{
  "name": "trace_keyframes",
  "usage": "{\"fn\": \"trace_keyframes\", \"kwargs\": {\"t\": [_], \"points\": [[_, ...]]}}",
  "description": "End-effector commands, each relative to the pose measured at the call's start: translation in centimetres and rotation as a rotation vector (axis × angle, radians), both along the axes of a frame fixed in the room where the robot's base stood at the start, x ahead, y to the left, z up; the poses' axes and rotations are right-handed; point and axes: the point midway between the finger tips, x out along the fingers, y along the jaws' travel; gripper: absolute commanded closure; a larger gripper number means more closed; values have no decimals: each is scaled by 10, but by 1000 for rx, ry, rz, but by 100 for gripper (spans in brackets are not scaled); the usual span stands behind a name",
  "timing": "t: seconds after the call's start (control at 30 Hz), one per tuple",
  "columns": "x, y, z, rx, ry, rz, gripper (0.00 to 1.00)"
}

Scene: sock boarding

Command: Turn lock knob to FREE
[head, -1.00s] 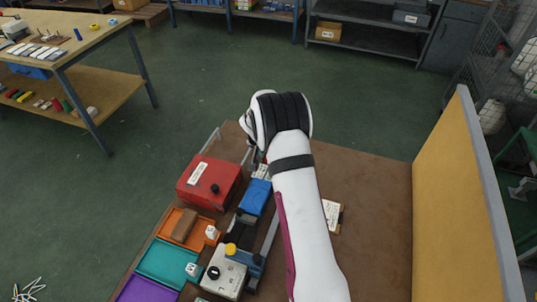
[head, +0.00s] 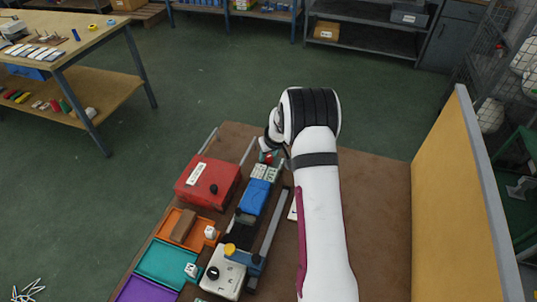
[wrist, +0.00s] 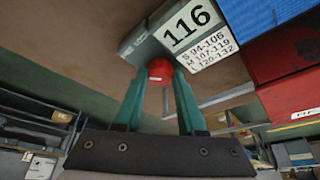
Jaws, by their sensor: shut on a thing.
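The red knob (wrist: 160,72) sits at the end of a grey block (wrist: 148,48) with white labels, one reading 116 and one listing S, M and L ranges. In the wrist view my gripper (wrist: 160,95) has its two green fingers on either side of the red knob, shut on it. In the head view my gripper (head: 269,152) is at the far end of the long fixture, where a bit of red shows between the fingers. The labelled block (head: 266,173) lies just nearer.
A blue block (head: 254,197) sits along the fixture, with a red box (head: 208,183) left of it. Orange (head: 170,222) and teal (head: 158,268) trays and a white box with a black knob (head: 213,273) are nearer. A yellow panel (head: 451,200) stands at right.

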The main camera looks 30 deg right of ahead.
Motion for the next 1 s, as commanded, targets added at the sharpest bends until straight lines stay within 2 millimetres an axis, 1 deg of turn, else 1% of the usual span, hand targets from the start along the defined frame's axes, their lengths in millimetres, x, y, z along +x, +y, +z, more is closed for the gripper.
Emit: {"fn": "trace_keyframes", "kwargs": {"t": [0.3, 0.73, 0.77, 0.9, 1.0], "points": [[-1, 0, 0, 0, 2, 75, 100], [-1, 0, -1, -1, 3, 83, 100], [-1, 0, -1, -1, 3, 83, 57], [-1, 0, 0, -1, 3, 83, 32], [-1, 0, 0, 0, 3, 82, 31]]}}
